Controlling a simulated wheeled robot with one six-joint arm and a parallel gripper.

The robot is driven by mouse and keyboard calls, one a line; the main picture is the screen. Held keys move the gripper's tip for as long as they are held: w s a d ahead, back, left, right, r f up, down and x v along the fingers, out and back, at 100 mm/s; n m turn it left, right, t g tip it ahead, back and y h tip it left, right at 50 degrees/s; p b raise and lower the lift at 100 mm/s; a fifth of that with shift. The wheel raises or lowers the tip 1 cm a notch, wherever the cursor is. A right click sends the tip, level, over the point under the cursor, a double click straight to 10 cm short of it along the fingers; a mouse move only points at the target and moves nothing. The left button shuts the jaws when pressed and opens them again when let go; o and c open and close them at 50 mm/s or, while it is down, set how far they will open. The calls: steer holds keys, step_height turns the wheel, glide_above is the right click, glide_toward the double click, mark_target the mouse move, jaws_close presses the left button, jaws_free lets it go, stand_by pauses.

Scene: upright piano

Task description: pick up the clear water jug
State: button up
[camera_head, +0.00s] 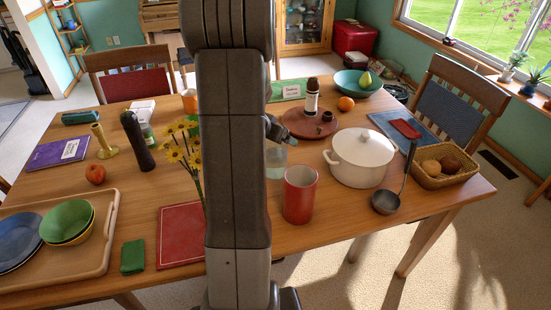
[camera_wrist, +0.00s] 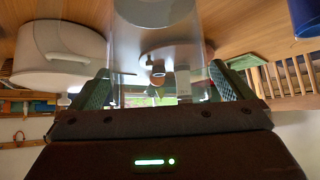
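The clear water jug (camera_head: 276,162) stands on the table, just right of my arm, which hides part of it in the head view. In the wrist view, which is upside down, the transparent jug (camera_wrist: 156,28) fills the middle, between my two fingers. My gripper (camera_head: 278,133) is at the jug's upper part in the head view. In the wrist view my gripper (camera_wrist: 160,85) has its fingers wide apart, one on each side of the jug. I see no clear pressing contact on its walls.
A red cup (camera_head: 300,194) stands close in front of the jug, and a white pot (camera_head: 361,158) to its right. A round reddish board (camera_head: 308,123) with a bottle lies behind. Yellow flowers (camera_head: 184,152) and a red book (camera_head: 181,234) are left of my arm.

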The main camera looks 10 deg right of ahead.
steer(key=c, duration=1.8)
steer(key=shift+c, duration=0.3)
steer(key=shift+r, duration=0.1)
